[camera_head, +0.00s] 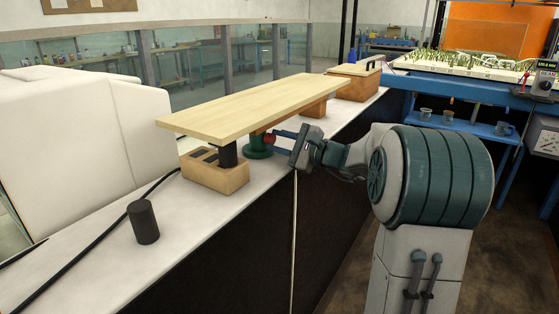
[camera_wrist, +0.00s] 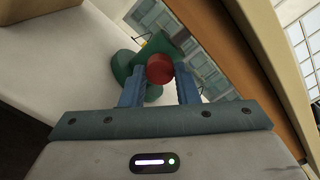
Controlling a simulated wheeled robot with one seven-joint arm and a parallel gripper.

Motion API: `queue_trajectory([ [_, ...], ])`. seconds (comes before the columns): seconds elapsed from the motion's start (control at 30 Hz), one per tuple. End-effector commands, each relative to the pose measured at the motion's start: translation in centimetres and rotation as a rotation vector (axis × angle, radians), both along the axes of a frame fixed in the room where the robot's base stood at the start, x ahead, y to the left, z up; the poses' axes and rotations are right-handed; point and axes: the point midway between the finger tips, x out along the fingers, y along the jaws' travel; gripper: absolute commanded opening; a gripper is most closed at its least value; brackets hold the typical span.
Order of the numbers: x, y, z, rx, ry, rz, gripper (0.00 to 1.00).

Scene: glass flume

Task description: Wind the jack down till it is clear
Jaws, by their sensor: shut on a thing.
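The jack (camera_head: 258,150) is green and stands on the white ledge under a pale wooden plank (camera_head: 250,104). Its red knob (camera_head: 271,139) faces my gripper (camera_head: 276,137). In the wrist view, the blue fingers of my gripper (camera_wrist: 160,70) are shut on the red knob (camera_wrist: 159,69), with the green jack body (camera_wrist: 124,64) behind it. The plank's underside hides the jack's top in the head view, so I cannot tell whether the jack touches the plank. The plank looks roughly level.
A wooden block (camera_head: 228,181) with a black post (camera_head: 228,154) stands under the plank's near end, and another block (camera_head: 314,108) under its far part. A wooden box (camera_head: 354,83) stands beyond.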

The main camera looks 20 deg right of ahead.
Motion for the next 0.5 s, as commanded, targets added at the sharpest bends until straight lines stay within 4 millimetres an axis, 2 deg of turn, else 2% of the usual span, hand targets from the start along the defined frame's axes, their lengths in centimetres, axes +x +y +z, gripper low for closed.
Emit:
queue_trajectory([
  [0.03,-0.01,-0.02,-0.96,-0.037,-0.034,-0.001,0.05],
  [0.5,-0.02,0.02,-0.98,-0.371,-0.328,0.0,0.05],
])
